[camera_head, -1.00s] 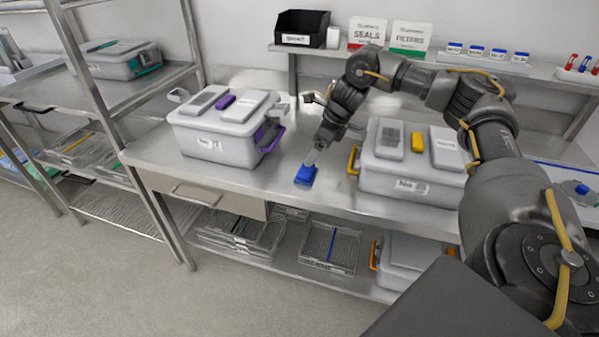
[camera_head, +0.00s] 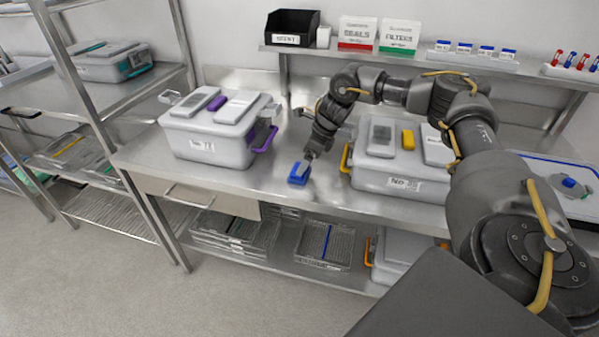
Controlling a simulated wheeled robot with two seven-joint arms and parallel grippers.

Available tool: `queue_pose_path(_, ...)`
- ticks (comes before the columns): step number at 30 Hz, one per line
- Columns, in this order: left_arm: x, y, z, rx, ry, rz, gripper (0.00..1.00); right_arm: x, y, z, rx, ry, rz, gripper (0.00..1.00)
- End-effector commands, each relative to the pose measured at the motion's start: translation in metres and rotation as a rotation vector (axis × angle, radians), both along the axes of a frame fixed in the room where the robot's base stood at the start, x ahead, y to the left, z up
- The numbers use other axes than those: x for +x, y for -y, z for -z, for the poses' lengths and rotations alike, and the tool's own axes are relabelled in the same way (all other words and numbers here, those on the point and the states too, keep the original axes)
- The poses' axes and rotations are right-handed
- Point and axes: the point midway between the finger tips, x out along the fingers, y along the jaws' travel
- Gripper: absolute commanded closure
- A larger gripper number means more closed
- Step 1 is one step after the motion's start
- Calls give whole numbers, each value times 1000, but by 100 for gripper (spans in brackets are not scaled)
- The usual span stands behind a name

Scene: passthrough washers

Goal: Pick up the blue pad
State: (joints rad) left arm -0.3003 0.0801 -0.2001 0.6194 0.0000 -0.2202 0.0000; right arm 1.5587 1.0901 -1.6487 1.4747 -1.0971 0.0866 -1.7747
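The blue pad (camera_head: 299,174) is at the front part of the steel workbench, between the two grey lidded boxes. My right gripper (camera_head: 308,157) reaches down to it from above, with its fingertips at the pad's upper end. The fingers are small and partly hidden by the pad and wrist, so I cannot tell whether they are shut on it. I also cannot tell whether the pad rests on the bench or is slightly raised. My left gripper is not in view.
A grey box with purple handles (camera_head: 205,150) stands left of the pad, and one with yellow handles (camera_head: 370,181) stands close on the right. A shelf (camera_head: 420,62) runs above the bench. Baskets (camera_head: 325,245) sit below. A white tray (camera_head: 560,180) lies far right.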

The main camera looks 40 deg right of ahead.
Motion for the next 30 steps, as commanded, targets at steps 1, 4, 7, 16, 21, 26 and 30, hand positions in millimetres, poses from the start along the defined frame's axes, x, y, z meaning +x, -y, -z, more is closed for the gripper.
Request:
queue_pose_path(1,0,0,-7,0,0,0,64,1,-3,5,-1,-5,-3,9)
queue_pose_path(4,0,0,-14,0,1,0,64,5,-8,19,-1,-5,-2,9)
queue_pose_path(7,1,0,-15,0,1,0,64,9,-10,31,0,-5,0,9)
queue_pose_path(16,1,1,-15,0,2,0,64,12,-11,39,0,-1,1,9)
queue_pose_path(21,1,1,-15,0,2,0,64,12,-11,38,0,-1,1,27)
queue_pose_path(26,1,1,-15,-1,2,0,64,12,-11,38,-1,-1,0,46)
queue_pose_path(30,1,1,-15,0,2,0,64,12,-11,38,0,-1,1,46)
